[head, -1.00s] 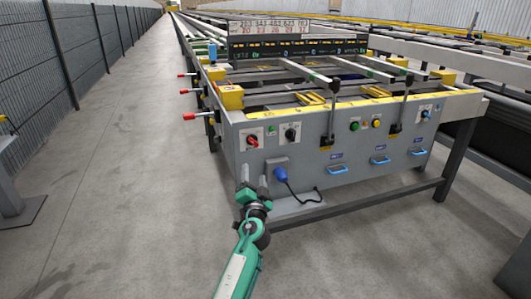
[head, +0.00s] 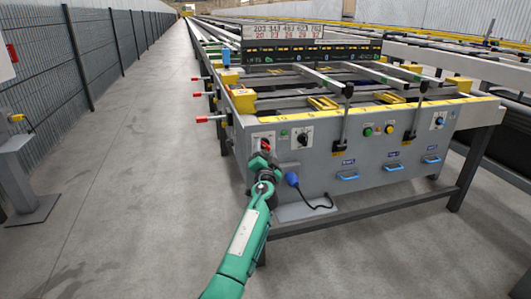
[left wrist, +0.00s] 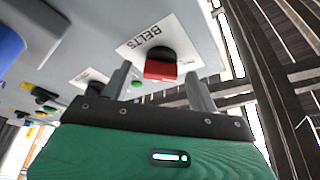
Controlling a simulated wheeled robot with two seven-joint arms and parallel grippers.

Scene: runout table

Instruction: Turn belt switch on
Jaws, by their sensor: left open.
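The belt switch (head: 265,144) is a red and black rotary knob on a white plate at the left end of the grey front panel (head: 325,165). In the left wrist view the plate (left wrist: 133,44) reads "BELTS" and the red knob (left wrist: 160,70) shows close up. My left gripper (head: 264,157) is open at the knob and hides part of it in the head view. In the left wrist view its two fingers (left wrist: 158,78) stand apart on either side of the knob, with visible gaps. Contact cannot be told. My right gripper is out of view.
A black knob (head: 303,139) and a small green button (head: 284,132) sit right of the switch. A blue plug (head: 291,180) with a black cable is below. Red-tipped levers (head: 203,119) stick out left.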

